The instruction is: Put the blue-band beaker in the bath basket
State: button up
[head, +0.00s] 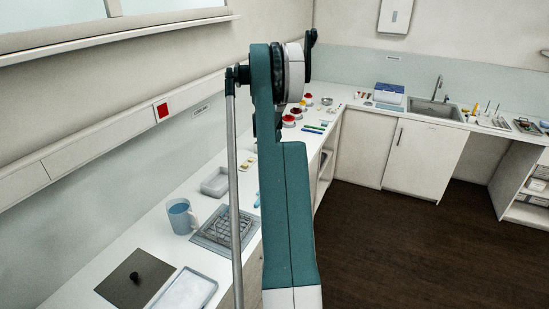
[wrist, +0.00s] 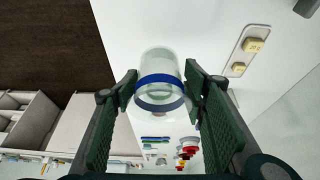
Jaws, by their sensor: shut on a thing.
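The blue-band beaker (wrist: 161,92) is a clear, pale cylinder with a dark blue ring, seen in the middle of the wrist view. My gripper (wrist: 160,80) is shut on it, with one green-padded finger on each side. In the head view my arm hides the gripper, and I cannot make out the beaker there. The bath basket (head: 225,228) looks like a wire rack set in a grey, square bath on the left counter.
A blue jug (head: 182,217) stands just left of the bath, with a grey tray (head: 215,182) behind it. A dark lid with a black knob (head: 135,277) and a white tray (head: 187,290) lie in front. Red-topped items (head: 288,121) and pens sit farther along the counter.

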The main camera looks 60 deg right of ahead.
dwell(0.4)
jog(key=a+r+n+t+y, duration=0.1)
jog(key=a+r+n, duration=0.2)
jog(key=a, duration=1.1)
jog(key=s+a+r+n+t+y+b, duration=0.1)
jog(key=a+r+n+t+y, duration=0.1)
jog(key=a+n, duration=0.7)
jog(key=s+a+r+n+t+y, duration=0.1)
jog(key=a+r+n, duration=0.3)
jog(key=a, duration=1.6)
jog(key=shift+s+n+y+b, duration=0.15)
jog(key=shift+n+y+b, duration=0.15)
jog(key=shift+n, duration=0.7)
jog(key=shift+r, duration=0.1)
send_near(233, 230)
jog(key=shift+w+a, duration=0.1)
jog(key=shift+w, duration=0.45)
jog(key=shift+f, duration=2.05)
jog(key=shift+f+b, duration=0.2)
jog(key=shift+b, duration=0.25)
